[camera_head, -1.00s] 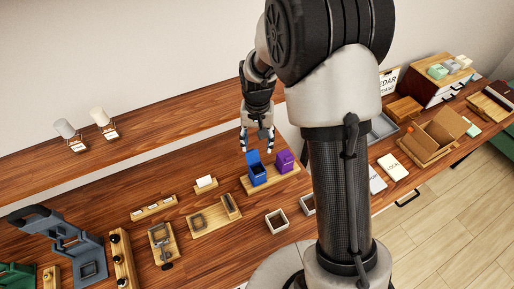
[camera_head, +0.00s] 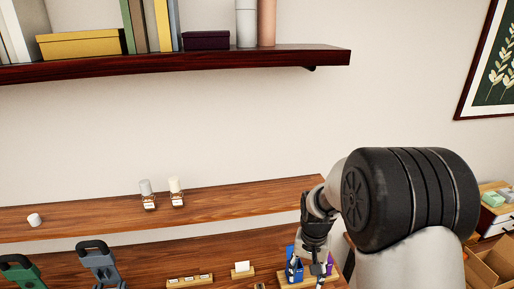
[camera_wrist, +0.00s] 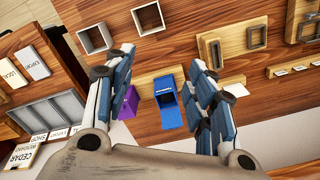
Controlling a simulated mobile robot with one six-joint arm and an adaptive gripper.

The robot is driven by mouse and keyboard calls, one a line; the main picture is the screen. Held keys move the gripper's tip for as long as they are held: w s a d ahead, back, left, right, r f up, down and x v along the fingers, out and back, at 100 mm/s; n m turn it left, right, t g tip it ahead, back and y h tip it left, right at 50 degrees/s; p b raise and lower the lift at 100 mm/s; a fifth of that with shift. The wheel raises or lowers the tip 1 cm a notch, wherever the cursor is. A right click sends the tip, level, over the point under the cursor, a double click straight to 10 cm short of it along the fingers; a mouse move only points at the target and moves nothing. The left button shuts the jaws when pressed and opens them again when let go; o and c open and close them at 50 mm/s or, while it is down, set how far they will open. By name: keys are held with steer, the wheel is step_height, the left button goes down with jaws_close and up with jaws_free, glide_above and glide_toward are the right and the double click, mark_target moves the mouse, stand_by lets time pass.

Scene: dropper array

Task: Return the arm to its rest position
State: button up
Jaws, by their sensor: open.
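My gripper (camera_head: 308,272) hangs from my arm at the lower right of the head view, over the workbench. In the wrist view my gripper (camera_wrist: 162,95) points down with its two blue-and-white fingers spread apart and nothing between them. Below and between the fingers, a blue box (camera_wrist: 168,110) with a raised lid stands on a wooden base. A purple box (camera_wrist: 122,106) stands beside it, partly hidden by one finger. In the head view the blue box (camera_head: 291,262) shows only partly behind the gripper.
A raised wooden shelf (camera_head: 90,222) carries two small jars (camera_head: 147,194). A dark wall shelf (camera_head: 180,64) holds books and boxes. Green and grey clamp-like stands (camera_head: 100,262) are at lower left. Square open trays (camera_wrist: 148,18), slotted boards and a cardboard box (camera_head: 492,265) lie around.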

steer(key=s+r+n+t+b, duration=0.2)
steer(key=s+r+t+b, duration=0.1)
steer(key=s+r+b, duration=0.8)
steer(key=s+f+n+b, duration=0.1)
steer(key=s+f+b, duration=0.1)
steer(key=s, duration=0.5)
steer(key=s+f+n+t+b, duration=0.1)
steer(key=s+f+b, duration=0.1)
steer(key=s, duration=0.5)
steer(key=shift+s+f+t+b, duration=0.2)
steer(key=shift+f+t+b, duration=0.15)
steer(key=shift+f, duration=0.4)
